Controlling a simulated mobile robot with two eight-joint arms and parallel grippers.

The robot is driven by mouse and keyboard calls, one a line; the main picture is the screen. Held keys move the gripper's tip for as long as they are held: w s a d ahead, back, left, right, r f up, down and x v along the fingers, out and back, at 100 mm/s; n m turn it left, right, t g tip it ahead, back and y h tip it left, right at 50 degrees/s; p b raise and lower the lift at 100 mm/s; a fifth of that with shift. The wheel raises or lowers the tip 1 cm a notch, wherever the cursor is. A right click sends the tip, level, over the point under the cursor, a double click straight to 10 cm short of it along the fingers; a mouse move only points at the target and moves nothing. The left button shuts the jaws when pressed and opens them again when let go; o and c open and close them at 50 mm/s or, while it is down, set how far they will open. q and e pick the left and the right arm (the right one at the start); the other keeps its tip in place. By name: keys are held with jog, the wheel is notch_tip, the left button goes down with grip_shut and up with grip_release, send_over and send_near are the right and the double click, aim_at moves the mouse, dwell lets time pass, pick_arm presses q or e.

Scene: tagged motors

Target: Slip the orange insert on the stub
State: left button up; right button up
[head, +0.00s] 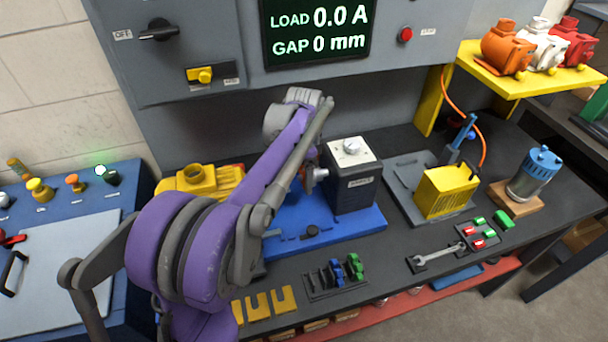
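My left arm crosses the bench, and its forearm hides most of my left gripper (309,161), which is by the side of the black machine (352,187). I cannot tell whether its fingers are open or shut. A small orange patch (312,153) shows beside the forearm; it may be the orange insert, but I cannot tell whether it is held. A short grey stub (320,174) points left from the black machine, just below that patch. Whether patch and stub touch is unclear. Blue inserts (337,270) and a green insert (355,266) stand on a small dark rack. My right gripper is out of view.
The black machine stands on a blue base plate (355,222), with a yellow motor (205,181) at its left. Yellow slotted shims (258,306) lie in front. A yellow finned box (452,190) and a wrench (436,257) are to the right. The display reads 0.0 A and 0 mm.

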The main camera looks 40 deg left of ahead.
pick_arm(q)
jog(key=shift+o, duration=0.8)
jog(key=shift+r, duration=0.1)
notch_tip(320, 180, up, 11)
jog(key=shift+f+p, duration=0.15)
jog(key=shift+p, duration=0.15)
jog(key=s+d+f+n+t, duration=0.3)
jog(key=s+d+f+n, duration=0.1)
jog(key=s+d+f, duration=0.3)
jog(key=s+d+f+n+t, duration=0.2)
jog(key=s+d+f, duration=0.5)
jog(key=s, duration=0.5)
jog(key=shift+s+d+f+n+t, duration=0.15)
jog(key=shift+d+f+n+t, duration=0.2)
jog(key=shift+d+n, duration=0.75)
jog(key=shift+d, duration=0.1)
jog(key=shift+c, duration=0.2)
